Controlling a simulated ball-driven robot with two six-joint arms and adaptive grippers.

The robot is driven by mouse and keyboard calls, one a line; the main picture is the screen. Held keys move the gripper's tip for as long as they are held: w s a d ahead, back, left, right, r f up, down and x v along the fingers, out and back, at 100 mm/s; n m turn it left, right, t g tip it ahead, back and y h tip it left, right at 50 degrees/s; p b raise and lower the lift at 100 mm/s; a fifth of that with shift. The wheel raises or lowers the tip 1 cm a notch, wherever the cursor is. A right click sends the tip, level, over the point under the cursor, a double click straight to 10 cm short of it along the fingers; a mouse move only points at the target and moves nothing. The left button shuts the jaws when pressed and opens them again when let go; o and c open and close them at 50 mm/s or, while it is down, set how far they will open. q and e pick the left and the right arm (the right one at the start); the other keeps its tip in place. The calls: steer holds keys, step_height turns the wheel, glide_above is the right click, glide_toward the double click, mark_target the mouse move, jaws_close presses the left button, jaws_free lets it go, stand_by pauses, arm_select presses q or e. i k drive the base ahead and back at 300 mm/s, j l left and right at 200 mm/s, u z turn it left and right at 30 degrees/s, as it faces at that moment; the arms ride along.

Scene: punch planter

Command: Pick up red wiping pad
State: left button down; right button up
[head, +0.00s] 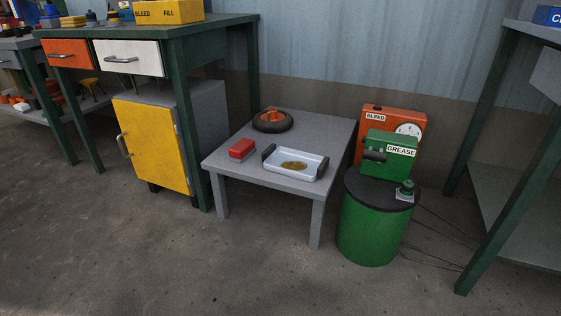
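The red wiping pad (242,148) is a small red block lying on the left part of a low grey table (236,165). It sits apart from the white tray to its right and the wheel behind it. Neither of my grippers shows in the head view, so nothing is seen touching the pad.
On the low table are a white tray (311,168) with dark handles and a brownish patch inside, and a black wheel (287,124) with an orange hub. A green drum (362,229) stands right, a yellow cabinet (155,148) left. Floor in front is clear.

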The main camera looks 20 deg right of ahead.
mark_target(238, 153)
steer(key=i+l+u, duration=0.5)
steer(key=i, duration=0.3)
steer(key=i+l+u, duration=0.5)
steer(key=i+l, duration=0.2)
